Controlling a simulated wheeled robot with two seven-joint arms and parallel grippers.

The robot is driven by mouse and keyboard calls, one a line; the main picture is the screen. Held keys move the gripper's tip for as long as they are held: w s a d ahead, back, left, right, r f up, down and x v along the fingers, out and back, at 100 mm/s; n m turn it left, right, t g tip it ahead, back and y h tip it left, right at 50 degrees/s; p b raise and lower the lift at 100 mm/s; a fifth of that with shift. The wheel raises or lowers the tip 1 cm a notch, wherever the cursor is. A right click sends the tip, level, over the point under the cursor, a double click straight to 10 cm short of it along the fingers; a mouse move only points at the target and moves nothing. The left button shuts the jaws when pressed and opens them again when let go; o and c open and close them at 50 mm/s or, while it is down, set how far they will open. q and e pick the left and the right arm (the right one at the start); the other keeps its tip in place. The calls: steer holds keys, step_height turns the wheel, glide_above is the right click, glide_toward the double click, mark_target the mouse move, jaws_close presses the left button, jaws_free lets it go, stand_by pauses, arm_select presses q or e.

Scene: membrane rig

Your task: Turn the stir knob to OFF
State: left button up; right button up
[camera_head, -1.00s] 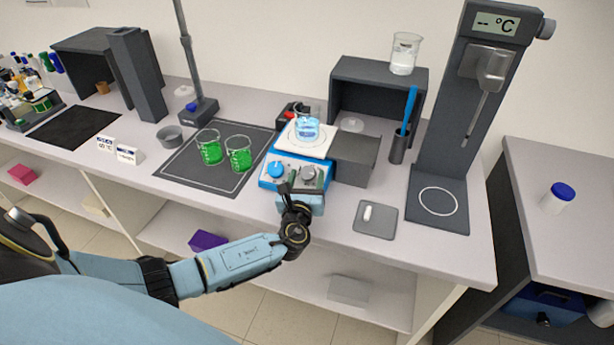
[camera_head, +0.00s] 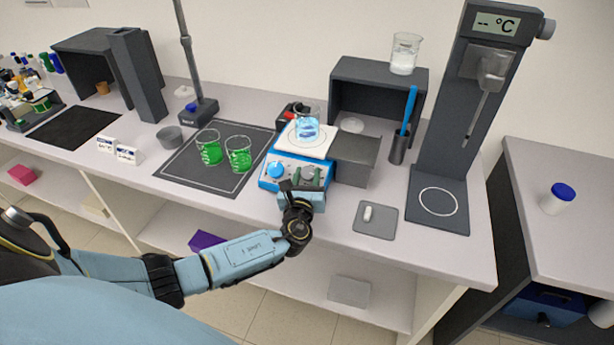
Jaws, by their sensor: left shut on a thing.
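The hotplate stirrer (camera_head: 267,184) has a blue front with a blue knob (camera_head: 276,170) at left and a grey knob (camera_head: 308,173) at right. I cannot read the labels or the pointer settings. My left gripper (camera_head: 306,180) reaches up from the front and is shut on the grey right-hand knob, partly hiding it. The blue knob is free of the gripper. A beaker of blue liquid (camera_head: 307,131) stands on the white top plate (camera_head: 285,142). My right gripper is not in view.
Two beakers of green liquid (camera_head: 239,157) stand on a dark mat (camera_head: 180,178) left of the stirrer. A grey pad (camera_head: 376,222) with a small white piece lies further right. Open bench front is narrow.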

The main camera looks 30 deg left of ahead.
arm_select(q)
steer(key=shift+n, duration=0.3)
steer(key=n+g+y, duration=0.1)
steer(key=n, duration=0.1)
steer(key=n+g+y, duration=0.1)
steer(key=n, duration=0.1)
steer(key=n+g+y, duration=0.1)
steer(key=g+y, duration=0.1)
steer(key=shift+w+d+n+b, duration=0.15)
steer(key=shift+d+n+b, duration=0.1)
steer(key=shift+n+b, duration=0.15)
steer(key=n+g+y, duration=0.1)
steer(key=n+g, duration=0.1)
steer(key=n+g+y+b, duration=0.1)
steer(key=n+g, duration=0.1)
steer(key=n, duration=0.1)
steer(key=shift+w+d+r+n+g, duration=0.1)
steer(key=shift+w+n+g, duration=0.05)
steer(key=shift+n+g, duration=0.15)
steer(key=n+g+b, duration=0.1)
steer(key=n+g, duration=0.3)
steer(key=shift+w+r+n+g, duration=0.1)
steer(key=shift+w+n+g, duration=0.05)
steer(key=shift+n+g, duration=0.15)
steer(key=shift+w+r+n+g+h+b, duration=0.1)
steer(key=shift+n+g+h+b, duration=0.85)
steer(key=shift+n+g, duration=0.8)
steer(key=shift+n, duration=0.25)
steer(key=o, duration=1)
steer(key=shift+r, duration=0.15)
